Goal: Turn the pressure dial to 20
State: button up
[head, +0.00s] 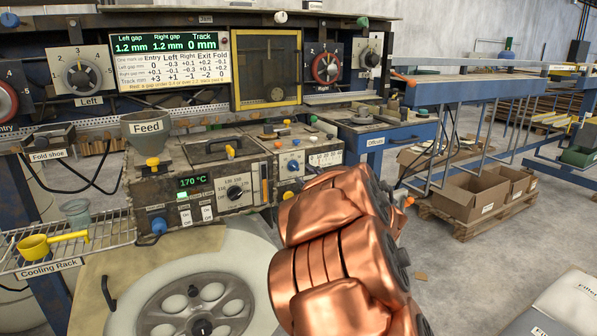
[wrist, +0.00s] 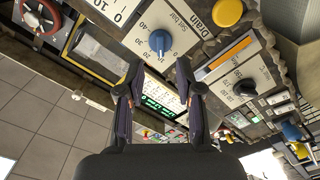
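The pressure dial is a blue knob (wrist: 160,40) on a white plate in the wrist view, where the scale numbers look upside down or tilted. "Set bar" is printed beside it, and I cannot read the exact setting. The blue knob also shows in the head view (head: 292,166) on the front of the brown machine box. My gripper (wrist: 157,68) is open and empty in the wrist view. Its two dark fingers point toward the dial, with the knob beyond the tips and apparently between their lines.
A white gauge strip (head: 325,158) is right of the dial. A yellow Drain knob (wrist: 228,12) sits close beside it. A black temperature dial (head: 234,192) and a green 170 °C display (head: 194,181) are to the left.

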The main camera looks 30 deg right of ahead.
aim_at(296, 168)
jog(key=shift+w+d, duration=0.15)
jog(key=shift+w, duration=1.25)
jog(key=shift+w+d, duration=0.1)
jog(key=shift+w, duration=1.25)
grip_shut()
